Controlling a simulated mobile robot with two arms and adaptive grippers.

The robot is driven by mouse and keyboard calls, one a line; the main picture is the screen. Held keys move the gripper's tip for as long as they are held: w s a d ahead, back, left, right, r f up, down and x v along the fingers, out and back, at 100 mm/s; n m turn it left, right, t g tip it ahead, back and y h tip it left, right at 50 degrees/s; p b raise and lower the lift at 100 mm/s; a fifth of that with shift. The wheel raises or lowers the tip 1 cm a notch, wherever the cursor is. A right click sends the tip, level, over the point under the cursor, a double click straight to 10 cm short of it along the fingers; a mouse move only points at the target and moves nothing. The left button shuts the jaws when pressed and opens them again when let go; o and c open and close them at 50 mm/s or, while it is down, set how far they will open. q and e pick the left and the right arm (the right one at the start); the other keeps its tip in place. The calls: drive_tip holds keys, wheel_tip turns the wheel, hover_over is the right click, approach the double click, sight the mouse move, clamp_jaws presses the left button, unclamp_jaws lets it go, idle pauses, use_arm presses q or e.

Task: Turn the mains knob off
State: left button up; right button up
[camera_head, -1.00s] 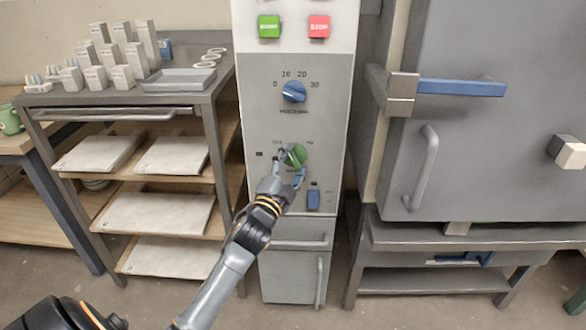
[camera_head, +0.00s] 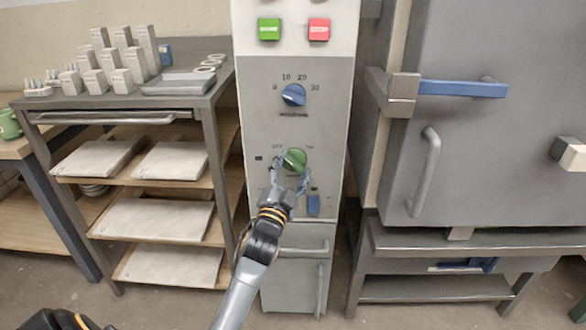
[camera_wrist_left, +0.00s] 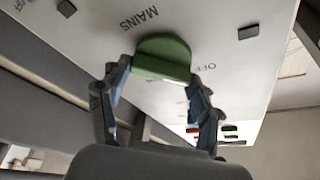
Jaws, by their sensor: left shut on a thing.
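The green mains knob (camera_head: 295,159) is on the grey front of the tall control cabinet, between the OFF and ON marks. Which mark it points to is hard to tell. In the left wrist view the green knob (camera_wrist_left: 162,58) shows with MAINS and OFF lettering beside it. My left gripper (camera_head: 290,171) is at the knob, a finger on each side. In the left wrist view my left gripper (camera_wrist_left: 160,78) is closed about the knob's sides, and the fingertips cover part of its edges. My right gripper is not in view.
Above the knob are a blue dial (camera_head: 293,95), a green button (camera_head: 269,29) and a red stop button (camera_head: 319,29). A shelf rack (camera_head: 213,150) stands left and a kiln (camera_head: 490,150) right, close to the cabinet.

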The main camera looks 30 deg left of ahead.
use_arm(q)
drive_tip(key=shift+f, duration=0.1)
drive_tip(key=o, duration=1.2)
drive_tip(key=shift+c, duration=0.2)
drive_tip(key=v, duration=1.2)
drive_tip(key=shift+d, duration=0.1)
